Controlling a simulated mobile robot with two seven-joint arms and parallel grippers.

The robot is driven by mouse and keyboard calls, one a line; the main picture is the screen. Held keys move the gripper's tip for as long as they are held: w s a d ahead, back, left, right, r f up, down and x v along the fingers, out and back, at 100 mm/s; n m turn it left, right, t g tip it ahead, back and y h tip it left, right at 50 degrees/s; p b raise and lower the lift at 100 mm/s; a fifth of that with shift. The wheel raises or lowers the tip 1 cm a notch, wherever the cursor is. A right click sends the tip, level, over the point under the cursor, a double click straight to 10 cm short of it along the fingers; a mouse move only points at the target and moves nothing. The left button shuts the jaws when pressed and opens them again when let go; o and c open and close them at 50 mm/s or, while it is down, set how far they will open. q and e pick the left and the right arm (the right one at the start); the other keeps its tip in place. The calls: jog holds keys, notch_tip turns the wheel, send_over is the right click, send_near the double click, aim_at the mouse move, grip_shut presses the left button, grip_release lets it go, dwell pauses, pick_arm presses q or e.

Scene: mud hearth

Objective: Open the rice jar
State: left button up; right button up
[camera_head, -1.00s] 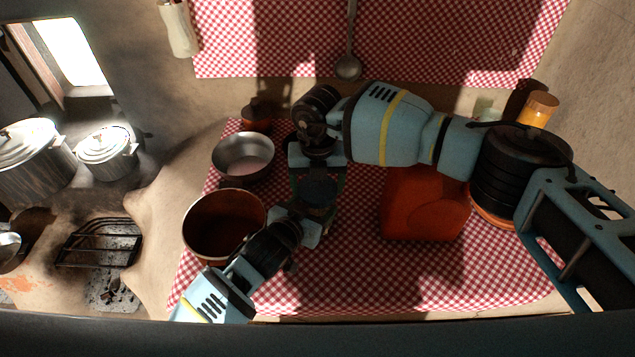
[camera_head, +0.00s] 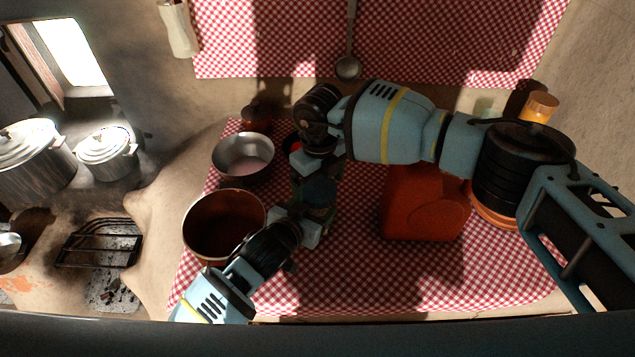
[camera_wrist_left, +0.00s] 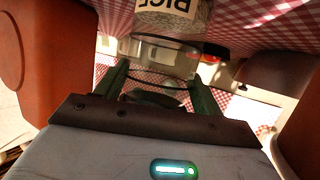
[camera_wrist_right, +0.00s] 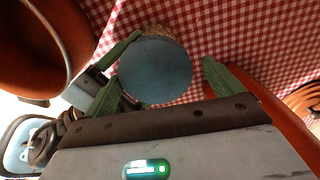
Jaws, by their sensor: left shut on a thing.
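The rice jar shows in the left wrist view as clear glass (camera_wrist_left: 160,58) with a "RICE" label (camera_wrist_left: 168,5), appearing upside down.
A brown pot (camera_head: 224,224) stands left of the jar, with a metal bowl (camera_head: 243,154) behind it. A red-orange container (camera_head: 424,205) stands close on the right. The front right of the checked cloth (camera_head: 390,280) is clear.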

jog(key=shift+s+a, duration=0.35)
jog(key=shift+a, duration=0.15)
jog(key=shift+w+d+r, duration=0.1)
jog(key=shift+d+r, duration=0.05)
jog(key=shift+r, duration=2.15)
jog(key=m, duration=0.2)
jog(key=r+m, duration=0.1)
jog(key=m, duration=0.3)
jog(key=shift+r, duration=0.35)
jog(key=m, duration=0.2)
jog(key=r+m, duration=0.1)
jog(key=m, duration=0.3)
jog(key=shift+w+d+r+m, duration=0.1)
jog(key=shift+d+r+m, duration=0.05)
jog(key=shift+r+m, duration=0.15)
jog(key=shift+f, duration=4)
